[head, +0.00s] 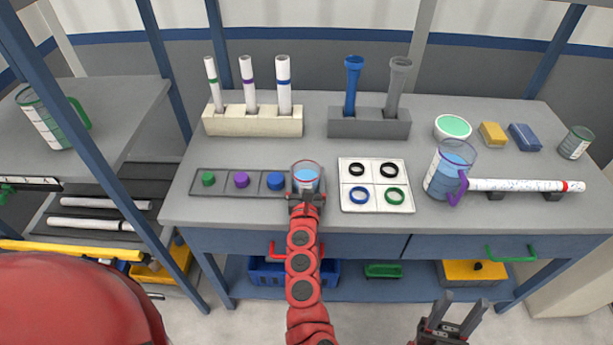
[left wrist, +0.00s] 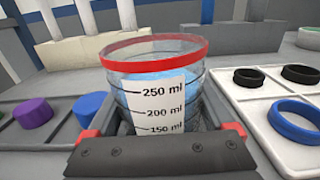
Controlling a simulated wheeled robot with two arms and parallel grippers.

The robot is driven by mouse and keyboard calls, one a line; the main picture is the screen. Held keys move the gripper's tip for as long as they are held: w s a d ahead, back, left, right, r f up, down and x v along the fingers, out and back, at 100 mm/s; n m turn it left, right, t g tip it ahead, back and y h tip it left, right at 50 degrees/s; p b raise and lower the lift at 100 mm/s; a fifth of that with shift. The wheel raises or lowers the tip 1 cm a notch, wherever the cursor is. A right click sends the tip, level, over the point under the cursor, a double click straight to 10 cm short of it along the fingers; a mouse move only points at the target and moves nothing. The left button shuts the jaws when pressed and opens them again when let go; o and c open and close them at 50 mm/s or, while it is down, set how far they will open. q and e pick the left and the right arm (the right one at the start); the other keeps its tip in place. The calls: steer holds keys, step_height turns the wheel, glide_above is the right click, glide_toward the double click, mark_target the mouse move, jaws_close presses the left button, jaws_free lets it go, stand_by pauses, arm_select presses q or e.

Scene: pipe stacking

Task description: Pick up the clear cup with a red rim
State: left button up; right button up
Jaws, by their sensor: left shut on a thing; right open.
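The clear cup with a red rim (head: 306,172) stands upright at the front of the table, with blue content and a white label marked in ml. In the left wrist view the cup (left wrist: 155,75) sits between the two jaw fingers. My left gripper (head: 305,193) is shut on it, its fingers at both sides of the cup's lower body. The cup's base is hidden by the gripper, so I cannot tell whether it touches the table. My right gripper (head: 452,318) is open and empty, low in front of the table.
A dark tray (head: 222,193) with green, purple and blue caps lies left of the cup. A white ring tray (head: 377,207) lies close on the right. Tube racks (head: 252,123) stand behind. A blue-filled jug (head: 450,170) stands further right.

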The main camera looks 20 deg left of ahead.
mark_target(307, 166)
arm_select(q)
steer(key=shift+r+p, duration=0.35)
steer(key=shift+r, duration=1.2)
steer(key=shift+s+d+r, duration=0.1)
steer(key=shift+s, duration=0.1)
steer(key=d+r+v, duration=0.1)
steer(key=v, duration=1.4)
steer(key=shift+r+p, duration=0.25)
steer(key=shift+p, duration=0.05)
